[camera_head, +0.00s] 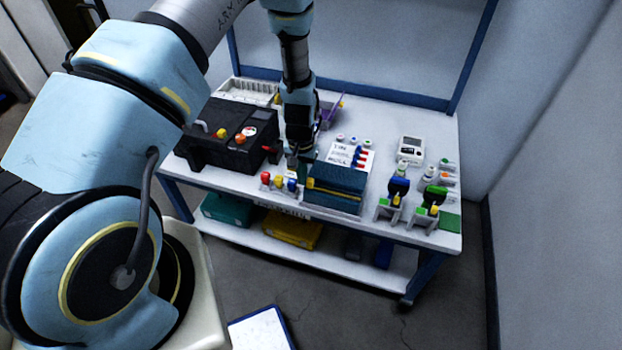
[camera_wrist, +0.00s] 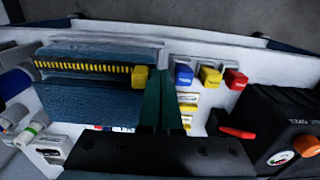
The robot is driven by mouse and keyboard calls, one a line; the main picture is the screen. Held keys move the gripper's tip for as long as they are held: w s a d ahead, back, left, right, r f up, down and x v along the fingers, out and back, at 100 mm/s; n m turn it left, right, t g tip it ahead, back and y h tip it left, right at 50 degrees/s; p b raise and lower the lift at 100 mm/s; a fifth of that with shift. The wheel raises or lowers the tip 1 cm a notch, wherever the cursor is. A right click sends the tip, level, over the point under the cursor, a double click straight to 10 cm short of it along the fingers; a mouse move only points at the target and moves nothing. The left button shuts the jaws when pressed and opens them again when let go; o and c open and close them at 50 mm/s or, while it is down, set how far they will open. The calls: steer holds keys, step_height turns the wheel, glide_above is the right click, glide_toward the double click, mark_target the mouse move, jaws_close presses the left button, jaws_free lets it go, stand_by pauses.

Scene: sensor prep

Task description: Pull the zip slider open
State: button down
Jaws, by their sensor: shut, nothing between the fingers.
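A dark teal fabric pouch (camera_head: 338,178) lies near the front edge of the white table, with a yellow zip (camera_head: 340,194) along its front. In the wrist view the pouch (camera_wrist: 90,96) shows the zip teeth (camera_wrist: 85,67) as a yellow row. The yellow zip slider (camera_wrist: 140,77) is at the right end of that row. My gripper (camera_wrist: 161,85) has its green fingers shut and empty, just right of the slider. I cannot tell whether they touch it. In the head view my gripper (camera_head: 296,168) points down at the pouch's left end.
Red, yellow and blue blocks (camera_wrist: 210,76) stand close beside my fingers. A black case (camera_wrist: 285,125) with knobs is farther right in the wrist view. Small stands with connectors (camera_head: 397,195) and a white meter (camera_head: 411,149) are at the table's right.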

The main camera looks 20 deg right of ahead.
mark_target(344, 195)
steer(key=shift+s+d+b, duration=0.15)
steer(key=shift+s+d, duration=2.15)
steer(key=shift+d, duration=0.15)
steer(key=shift+s+d+b, duration=0.15)
steer(key=shift+s+d, duration=2.1)
steer(key=shift+d, duration=0.2)
steer(key=shift+w+a, duration=0.15)
steer(key=shift+w+a, duration=0.15)
steer(key=shift+w, duration=0.05)
step_height(344, 195, up, 7)
steer(key=p, duration=0.4)
